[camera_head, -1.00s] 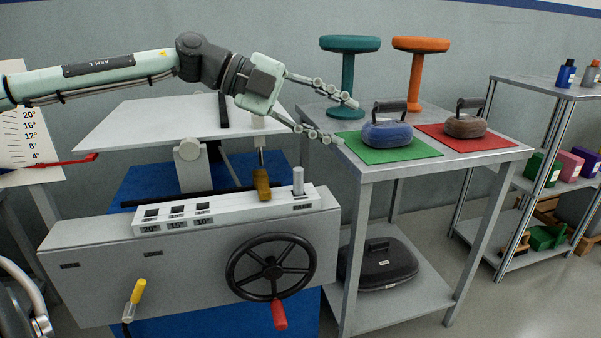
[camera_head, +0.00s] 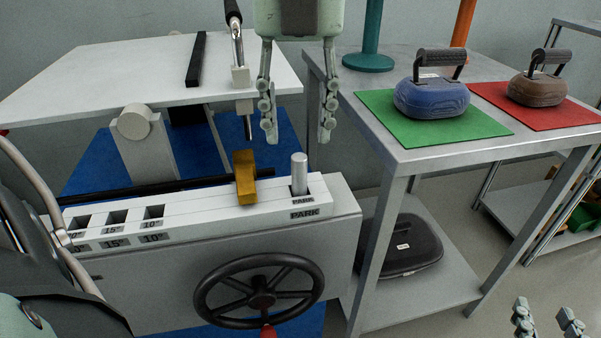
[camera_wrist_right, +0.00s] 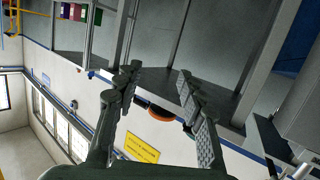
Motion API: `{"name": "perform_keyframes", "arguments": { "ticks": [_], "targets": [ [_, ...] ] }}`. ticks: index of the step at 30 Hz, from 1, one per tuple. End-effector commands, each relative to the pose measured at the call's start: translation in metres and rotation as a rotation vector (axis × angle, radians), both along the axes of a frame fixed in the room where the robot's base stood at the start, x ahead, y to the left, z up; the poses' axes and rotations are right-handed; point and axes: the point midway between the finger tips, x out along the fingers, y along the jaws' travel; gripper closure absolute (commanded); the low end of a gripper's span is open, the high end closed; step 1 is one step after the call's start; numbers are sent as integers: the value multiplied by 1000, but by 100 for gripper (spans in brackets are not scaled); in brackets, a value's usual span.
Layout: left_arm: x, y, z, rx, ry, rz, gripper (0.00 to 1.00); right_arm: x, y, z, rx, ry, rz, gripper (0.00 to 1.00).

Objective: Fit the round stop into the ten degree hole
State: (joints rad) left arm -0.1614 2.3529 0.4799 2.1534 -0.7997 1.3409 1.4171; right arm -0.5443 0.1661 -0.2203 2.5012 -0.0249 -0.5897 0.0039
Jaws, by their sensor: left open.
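The round stop, a grey metal pin (camera_head: 299,174), stands upright in the hole marked PARK at the right end of the white block (camera_head: 190,221). The ten degree hole (camera_head: 153,212) is a dark square opening left of it, labelled 10°. My left gripper (camera_head: 298,138) is open and points down above and just behind the pin, with nothing between its fingers. My right gripper (camera_head: 546,318) shows at the bottom right corner, fingers apart and empty; it also shows in the right wrist view (camera_wrist_right: 157,75).
A brass-coloured block (camera_head: 245,178) stands just left of the pin. A tilted white board (camera_head: 100,75) lies behind, with a hanging rod (camera_head: 238,45). A black handwheel (camera_head: 260,290) is in front. A table (camera_head: 420,152) at right holds blue (camera_head: 432,97) and brown (camera_head: 537,88) stones.

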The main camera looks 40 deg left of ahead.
Motion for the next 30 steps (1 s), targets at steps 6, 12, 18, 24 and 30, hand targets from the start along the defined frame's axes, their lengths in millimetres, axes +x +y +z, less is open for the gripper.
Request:
{"name": "perform_keyframes", "arguments": {
  "ticks": [6,12,18,24,30],
  "targets": [
    [-1,-1,-28,-4,5,-2,57,2,7,11,26,-56,13,60],
    [0,-1,-57,-5,2,0,57,2,14,23,50,-109,25,60],
    [0,-1,-64,-6,-2,1,57,2,15,28,60,-130,29,60],
    [0,-1,-64,-6,-2,1,66,2,15,28,59,-129,29,60],
    [0,-1,-64,-6,-2,1,91,2,15,28,59,-129,29,60]
  ]
}}
